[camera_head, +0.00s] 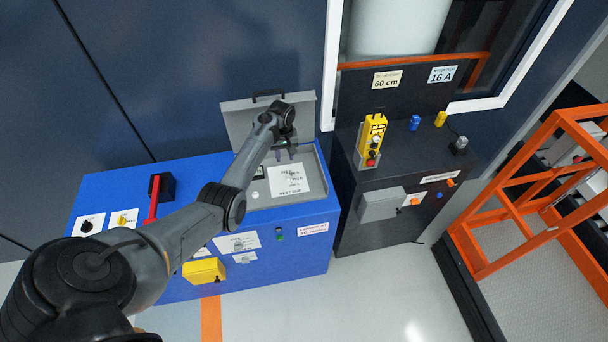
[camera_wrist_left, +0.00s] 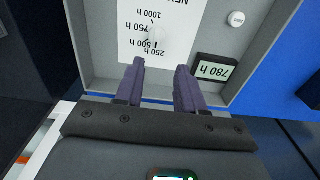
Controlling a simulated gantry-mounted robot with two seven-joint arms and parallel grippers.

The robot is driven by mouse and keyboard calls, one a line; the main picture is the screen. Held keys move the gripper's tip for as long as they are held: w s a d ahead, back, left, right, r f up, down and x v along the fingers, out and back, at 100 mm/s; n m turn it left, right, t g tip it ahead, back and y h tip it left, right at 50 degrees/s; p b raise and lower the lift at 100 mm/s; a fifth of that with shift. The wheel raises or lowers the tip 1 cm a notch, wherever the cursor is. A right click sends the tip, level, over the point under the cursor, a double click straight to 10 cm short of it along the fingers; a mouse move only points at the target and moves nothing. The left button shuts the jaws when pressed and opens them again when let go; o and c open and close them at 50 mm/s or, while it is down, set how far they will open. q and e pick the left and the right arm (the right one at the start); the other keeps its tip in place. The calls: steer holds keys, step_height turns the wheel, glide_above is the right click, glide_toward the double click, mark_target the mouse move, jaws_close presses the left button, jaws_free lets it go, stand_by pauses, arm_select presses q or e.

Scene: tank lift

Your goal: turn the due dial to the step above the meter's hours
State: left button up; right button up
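The hour meter (camera_wrist_left: 216,69) is a small dark display reading 780 h, upside down in the left wrist view. Next to it, a white due label (camera_wrist_left: 185,28) carries the steps 250 h, 500 h, 750 h and 1000 h. A pale, blurred shape by the 500 h and 750 h marks looks like the due dial (camera_wrist_left: 154,37); its setting cannot be told. My left gripper (camera_wrist_left: 159,70) is open and empty, its fingertips apart just short of the dial. In the head view, the left gripper (camera_head: 287,152) hangs over the open compartment above the label (camera_head: 289,179). My right gripper is not in view.
The compartment's grey lid (camera_head: 240,118) stands open behind. A red lever (camera_head: 154,198) and two knobs are on the blue cabinet (camera_head: 110,190) to the left. A yellow pendant (camera_head: 372,138) stands on the dark cabinet at right. A white round button (camera_wrist_left: 236,19) is near the meter.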

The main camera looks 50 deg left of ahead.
mark_target(287, 175)
arm_select(q)
steer(key=f+b, duration=0.1)
steer(key=f, duration=0.2)
steer(key=f+b, duration=0.1)
steer(key=f, duration=0.3)
steer(key=f+b, duration=0.2)
steer(key=f, duration=0.1)
steer(key=shift+w+f, duration=0.25)
steer(key=shift+f, duration=0.15)
jaws_close()
